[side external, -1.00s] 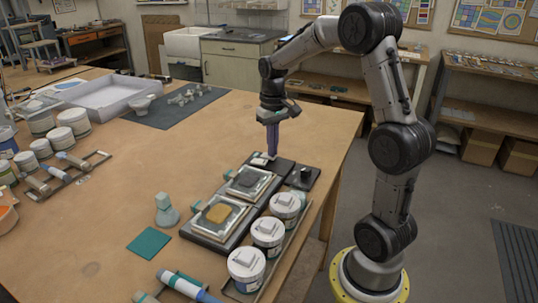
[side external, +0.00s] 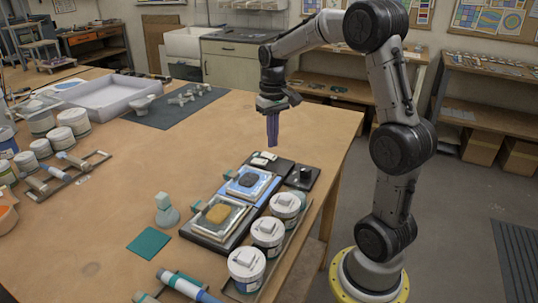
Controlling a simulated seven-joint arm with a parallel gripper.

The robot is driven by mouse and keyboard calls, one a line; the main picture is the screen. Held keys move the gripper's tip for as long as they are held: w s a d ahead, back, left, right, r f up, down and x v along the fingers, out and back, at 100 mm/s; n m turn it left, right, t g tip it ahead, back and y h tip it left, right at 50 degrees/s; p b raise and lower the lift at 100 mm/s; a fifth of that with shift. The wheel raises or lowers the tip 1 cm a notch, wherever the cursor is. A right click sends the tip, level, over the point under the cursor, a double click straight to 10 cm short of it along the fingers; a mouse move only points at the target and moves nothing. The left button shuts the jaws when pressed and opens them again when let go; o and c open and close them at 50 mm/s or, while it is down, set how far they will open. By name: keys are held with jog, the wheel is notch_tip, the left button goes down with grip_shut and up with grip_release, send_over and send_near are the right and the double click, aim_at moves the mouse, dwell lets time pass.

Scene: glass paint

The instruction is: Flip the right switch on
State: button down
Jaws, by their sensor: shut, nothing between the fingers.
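Two small pale switches sit side by side at the far end of a long black base: a left one (side external: 259,161) and a right one (side external: 269,156). They are too small for me to tell which way each is tilted. My gripper (side external: 272,145), with purple fingers, is shut and empty. It points down above the switches, apart from them. The far panel (side external: 264,183) on the base glows blue around a dark piece of glass (side external: 248,180). The near panel (side external: 213,238) with an amber piece (side external: 218,213) is unlit.
Several white-lidded jars (side external: 267,232) line the base's right side. A black block with a knob (side external: 305,174) stands right of the switches. A teal-grey stopper-like object (side external: 166,211) and a green square (side external: 149,243) lie to the left.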

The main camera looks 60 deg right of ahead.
aim_at(271, 157)
jog(key=shift+r, duration=1.85)
jog(key=s+a+r+n+t, duration=0.2)
jog(key=s+a+r, duration=0.15)
jog(key=a, duration=0.35)
jog(key=s+a+r+n+t, duration=0.1)
jog(key=s+a+r+n, duration=0.2)
jog(key=a, duration=0.4)
jog(key=s+a+f+t, duration=0.1)
jog(key=s+a+f, duration=0.1)
jog(key=s, duration=0.3)
jog(key=s+a+f+n+t, duration=0.1)
jog(key=s+a+f, duration=0.2)
jog(key=s, duration=0.2)
jog(key=shift+a+f+t, duration=0.2)
jog(key=shift+f+t, duration=0.1)
